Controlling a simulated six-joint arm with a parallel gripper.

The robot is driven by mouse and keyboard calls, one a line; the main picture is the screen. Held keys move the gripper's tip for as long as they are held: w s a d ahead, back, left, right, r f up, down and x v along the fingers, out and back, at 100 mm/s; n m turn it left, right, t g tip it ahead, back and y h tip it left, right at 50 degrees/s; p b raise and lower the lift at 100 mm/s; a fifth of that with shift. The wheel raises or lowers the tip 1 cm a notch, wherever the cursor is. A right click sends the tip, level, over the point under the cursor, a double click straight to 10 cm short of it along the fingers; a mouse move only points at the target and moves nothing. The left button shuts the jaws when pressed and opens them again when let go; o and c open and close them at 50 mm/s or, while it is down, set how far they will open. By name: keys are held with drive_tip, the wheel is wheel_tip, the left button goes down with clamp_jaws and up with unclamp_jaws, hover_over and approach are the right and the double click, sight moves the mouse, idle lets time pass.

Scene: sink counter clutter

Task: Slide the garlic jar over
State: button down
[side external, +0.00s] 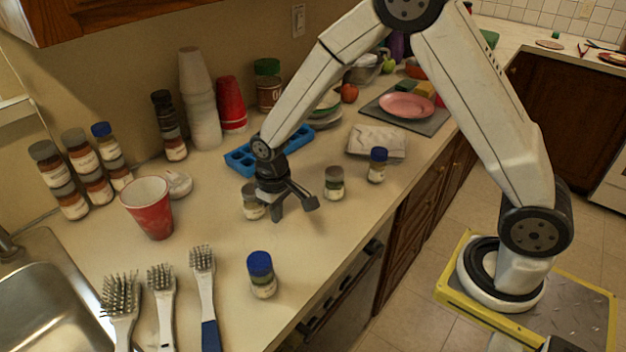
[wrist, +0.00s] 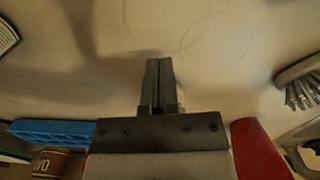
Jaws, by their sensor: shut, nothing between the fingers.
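Several small spice jars stand on the counter, and I cannot read which one is the garlic jar. A grey-lidded jar (side external: 334,184) stands upright to the right of my gripper (side external: 279,216), apart from it. Another small jar (side external: 251,204) is just to its left, partly hidden behind it. A blue-lidded jar (side external: 377,166) stands farther right, and another blue-lidded jar (side external: 262,276) stands near the front edge. My gripper is shut and empty, low over the counter.
A red cup (side external: 150,208) and several brushes (side external: 203,295) stand or lie to the left, by the sink (side external: 45,290). A blue tray (side external: 243,160) lies behind my gripper, and a folded cloth (side external: 376,141) lies beyond.

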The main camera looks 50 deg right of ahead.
drive_tip(key=shift+s+r, duration=0.35)
wheel_tip(320, 180, up, 9)
drive_tip(key=shift+r, duration=0.2)
drive_tip(key=s+d+f+t, duration=0.1)
drive_tip(key=s+d, duration=0.2)
drive_tip(key=s, duration=0.3)
drive_tip(key=s+d+f+m+t, duration=0.1)
drive_tip(key=s+d, duration=0.2)
drive_tip(key=s, duration=0.4)
drive_tip(key=shift+s+d+f+t, duration=0.15)
drive_tip(key=shift+s+f+t, duration=0.05)
drive_tip(key=shift+s+t, duration=0.1)
